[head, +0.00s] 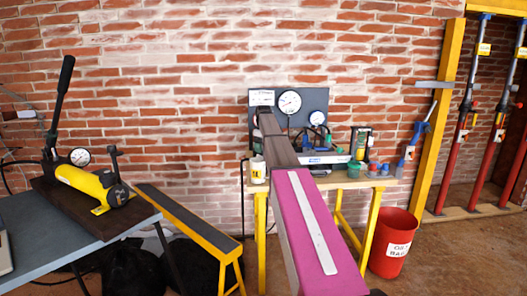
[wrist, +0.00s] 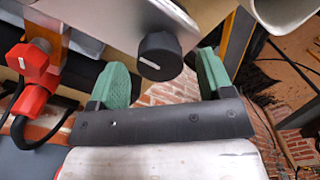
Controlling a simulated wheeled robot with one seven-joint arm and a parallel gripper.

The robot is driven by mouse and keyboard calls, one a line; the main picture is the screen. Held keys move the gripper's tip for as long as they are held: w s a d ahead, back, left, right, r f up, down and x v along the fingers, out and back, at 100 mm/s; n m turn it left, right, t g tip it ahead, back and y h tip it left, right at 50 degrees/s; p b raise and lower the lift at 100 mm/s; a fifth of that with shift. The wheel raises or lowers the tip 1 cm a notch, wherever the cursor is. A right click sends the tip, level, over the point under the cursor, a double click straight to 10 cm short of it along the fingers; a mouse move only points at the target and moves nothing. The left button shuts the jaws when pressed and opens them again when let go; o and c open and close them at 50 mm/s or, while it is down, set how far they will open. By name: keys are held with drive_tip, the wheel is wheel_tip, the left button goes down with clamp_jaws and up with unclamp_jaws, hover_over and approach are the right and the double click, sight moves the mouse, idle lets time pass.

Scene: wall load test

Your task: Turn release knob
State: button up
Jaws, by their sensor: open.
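In the wrist view, a black round knob (wrist: 158,58) with a pale pointer line sits on the edge of a grey metal panel (wrist: 120,22). My gripper (wrist: 162,63) is open, with its green fingers apart on the left and right of the knob. The knob shows between and beyond the fingers; I cannot tell whether either touches it. In the head view, my arm reaches toward a dark gauge board (head: 318,98) above a wooden bench (head: 345,183). The gripper and knob are hidden or too small to make out there.
A red fitting (wrist: 32,68) with a black hose is left of my gripper in the wrist view. In the head view, a yellow hand pump (head: 85,183) is on the left table, a red bin (head: 393,235) stands right of the bench, and a white mug (head: 258,170) sits on it.

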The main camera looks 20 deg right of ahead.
wheel_tip(320, 180, up, 9)
idle(0.3)
